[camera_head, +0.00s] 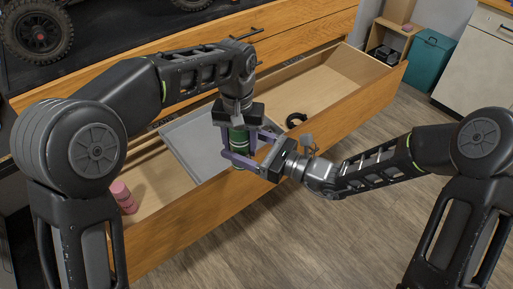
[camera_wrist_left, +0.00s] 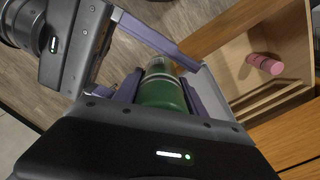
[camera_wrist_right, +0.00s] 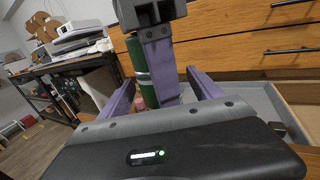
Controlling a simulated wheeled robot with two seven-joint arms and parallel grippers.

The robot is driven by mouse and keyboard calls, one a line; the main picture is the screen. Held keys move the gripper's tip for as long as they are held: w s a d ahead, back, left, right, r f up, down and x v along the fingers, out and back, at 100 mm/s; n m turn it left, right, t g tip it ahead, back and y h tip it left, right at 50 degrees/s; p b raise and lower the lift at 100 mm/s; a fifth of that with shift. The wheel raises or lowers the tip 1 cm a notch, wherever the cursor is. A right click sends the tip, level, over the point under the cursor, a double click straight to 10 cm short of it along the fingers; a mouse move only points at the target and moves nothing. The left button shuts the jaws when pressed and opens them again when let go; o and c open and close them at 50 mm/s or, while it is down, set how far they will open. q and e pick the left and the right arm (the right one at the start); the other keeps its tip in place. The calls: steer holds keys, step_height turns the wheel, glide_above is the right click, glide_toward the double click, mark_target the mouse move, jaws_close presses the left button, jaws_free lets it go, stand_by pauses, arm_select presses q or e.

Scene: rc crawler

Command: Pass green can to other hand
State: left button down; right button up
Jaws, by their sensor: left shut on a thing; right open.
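The green can (camera_head: 239,137), with a pale band, hangs upright over the open drawer. My left gripper (camera_head: 238,128) comes from above and is shut on it. The left wrist view shows the can (camera_wrist_left: 162,92) between the left fingers (camera_wrist_left: 165,90). My right gripper (camera_head: 246,148) comes in from the right, open, its purple fingers reaching to either side of the can's lower part. In the right wrist view the can (camera_wrist_right: 137,62) is partly hidden by a left finger, and the right fingers (camera_wrist_right: 162,88) are apart. Whether the right fingers touch the can is unclear.
The open wooden drawer (camera_head: 190,222) lies below, with a grey tray (camera_head: 188,135), pink cylinders (camera_head: 123,197) at the left and a black ring (camera_head: 296,119). An RC crawler wheel (camera_head: 38,33) stands on the top at the back left. A teal bin (camera_head: 430,60) stands at the right.

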steer(key=shift+w+a, duration=0.15)
steer(key=shift+a, duration=0.1)
steer(key=shift+c, duration=0.4)
steer(key=c, duration=1.5)
arm_select(q)
steer(key=c, duration=0.6)
jaws_free()
arm_select(e)
jaws_close()
arm_select(q)
steer(key=shift+r, duration=0.1)
